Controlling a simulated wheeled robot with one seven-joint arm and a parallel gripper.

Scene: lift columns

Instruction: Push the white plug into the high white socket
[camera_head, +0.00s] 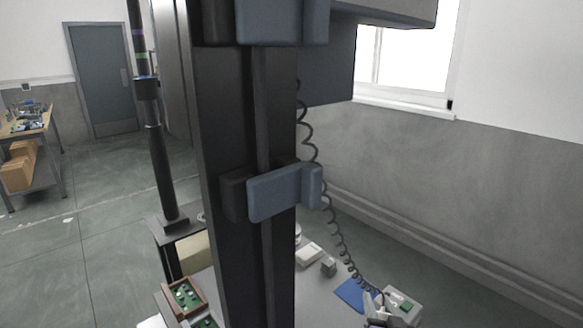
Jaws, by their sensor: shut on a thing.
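I cannot make out the white plug or the high white socket in the head view. My gripper is not recognisable here either. A tall dark column with blue-grey blocks fills the middle of the view and hides much of the bench behind it.
A coiled cord (333,222) hangs beside the column. A dark pole (160,170) stands left.

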